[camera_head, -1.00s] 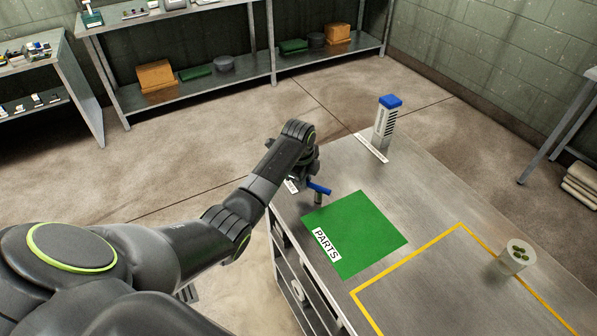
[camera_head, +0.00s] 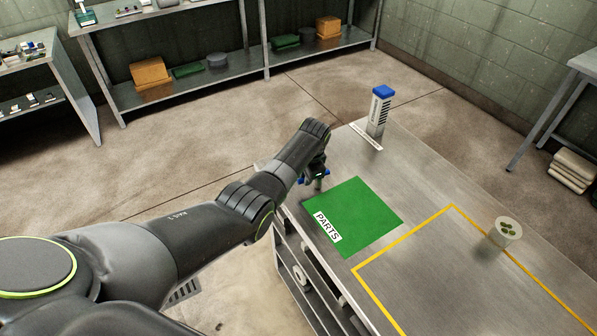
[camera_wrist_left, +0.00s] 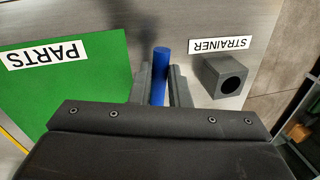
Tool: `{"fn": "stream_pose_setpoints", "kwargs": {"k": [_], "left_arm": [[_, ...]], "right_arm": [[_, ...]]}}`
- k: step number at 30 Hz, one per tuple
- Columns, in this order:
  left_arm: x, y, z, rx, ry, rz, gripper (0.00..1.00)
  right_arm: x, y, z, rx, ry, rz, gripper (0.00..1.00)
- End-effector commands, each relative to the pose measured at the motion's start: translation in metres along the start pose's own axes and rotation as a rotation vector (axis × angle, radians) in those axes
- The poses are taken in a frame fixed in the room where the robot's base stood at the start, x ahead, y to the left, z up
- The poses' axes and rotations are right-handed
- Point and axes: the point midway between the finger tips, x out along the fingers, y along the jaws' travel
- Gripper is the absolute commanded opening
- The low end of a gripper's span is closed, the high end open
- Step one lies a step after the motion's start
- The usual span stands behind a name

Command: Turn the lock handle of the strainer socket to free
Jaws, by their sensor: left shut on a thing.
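The lock handle is a blue bar (camera_wrist_left: 160,75), seen between the two dark fingers of my left gripper (camera_wrist_left: 158,88) in the left wrist view. The gripper is shut on it. The strainer socket is a grey square block with a dark round hole (camera_wrist_left: 233,84), just right of the gripper beside a STRAINER label (camera_wrist_left: 220,45). The hole looks empty. In the head view my left gripper (camera_head: 316,177) is at the table's left edge, and only small bits of blue handle (camera_head: 326,172) show around it. My right gripper is not in view.
A green PARTS mat (camera_head: 358,217) lies right beside the gripper. An upright grey block with a blue top (camera_head: 379,112) stands at the table's far edge. A pale cup with green pieces (camera_head: 507,232) stands at right. The yellow-outlined area's middle is clear.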

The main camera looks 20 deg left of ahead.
Motion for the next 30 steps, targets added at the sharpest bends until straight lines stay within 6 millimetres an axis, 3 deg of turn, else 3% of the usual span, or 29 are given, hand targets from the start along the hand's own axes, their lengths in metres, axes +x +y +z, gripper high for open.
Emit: {"fn": "stream_pose_setpoints", "kwargs": {"k": [9,25,26,30], "left_arm": [[-0.0019,0.0073,-0.0061,-0.109,-0.022,-0.001,0.00],[-0.0016,0.0088,-0.0069,-0.133,-0.027,0.000,0.00],[-0.0016,0.0088,-0.0069,-0.133,-0.027,0.000,0.17],[-0.0016,0.0088,-0.0069,-0.132,-0.027,0.000,0.36]], "right_arm": [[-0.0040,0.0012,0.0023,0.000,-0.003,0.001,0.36],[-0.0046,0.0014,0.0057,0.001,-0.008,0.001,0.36],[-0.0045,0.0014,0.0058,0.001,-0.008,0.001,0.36],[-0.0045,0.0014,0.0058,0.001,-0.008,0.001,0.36]]}}
